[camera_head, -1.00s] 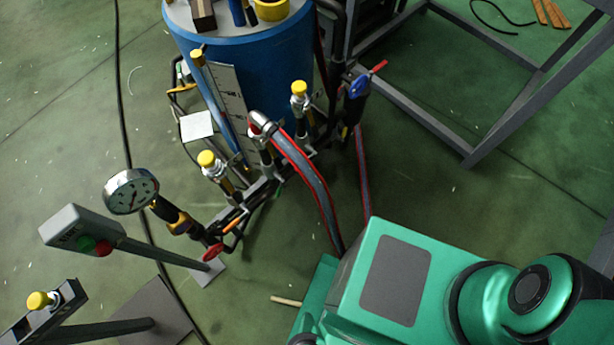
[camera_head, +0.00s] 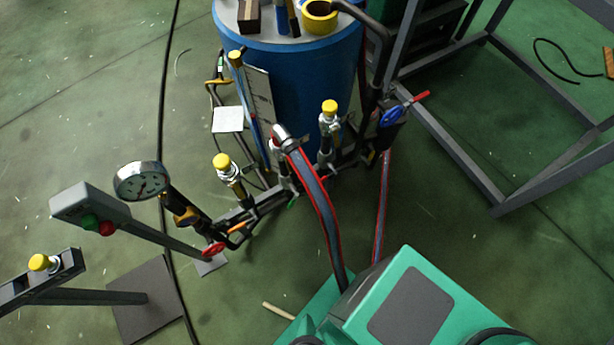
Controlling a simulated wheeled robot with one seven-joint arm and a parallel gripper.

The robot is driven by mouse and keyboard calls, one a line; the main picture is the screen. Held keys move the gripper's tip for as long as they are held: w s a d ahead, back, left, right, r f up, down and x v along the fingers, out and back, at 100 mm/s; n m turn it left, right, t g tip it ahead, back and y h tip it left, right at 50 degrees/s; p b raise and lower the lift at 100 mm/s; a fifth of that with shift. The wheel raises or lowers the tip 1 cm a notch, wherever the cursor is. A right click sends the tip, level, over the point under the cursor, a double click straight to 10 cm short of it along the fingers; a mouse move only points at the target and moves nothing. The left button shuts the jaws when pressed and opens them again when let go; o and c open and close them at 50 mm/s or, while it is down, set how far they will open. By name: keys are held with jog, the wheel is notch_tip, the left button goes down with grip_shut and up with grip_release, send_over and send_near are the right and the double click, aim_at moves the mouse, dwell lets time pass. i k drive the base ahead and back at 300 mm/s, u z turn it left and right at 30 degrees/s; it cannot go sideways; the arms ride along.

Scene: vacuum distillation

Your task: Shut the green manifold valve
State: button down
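The pipe manifold (camera_head: 262,207) runs diagonally along the floor in front of the blue drum. A small green piece (camera_head: 293,202) shows on it, just below the grey hose's upper end, and looks like the green valve's handle. It is partly hidden by the hose and too small to tell whether it is open or shut. An orange handle (camera_head: 238,230) and a red handle (camera_head: 213,249) sit at the manifold's near left end. My gripper is not in view; only green parts of my own body show at the bottom.
A blue drum (camera_head: 312,85) stands behind the manifold. A grey hose with red edges (camera_head: 322,208) arches in front. A pressure gauge (camera_head: 142,181) and a button box (camera_head: 90,210) on a post stand left. A grey metal frame (camera_head: 470,160) stands right. Open floor lies between.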

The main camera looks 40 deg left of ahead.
aim_at(293, 201)
jog(key=k, duration=0.95)
jog(key=u, duration=0.15)
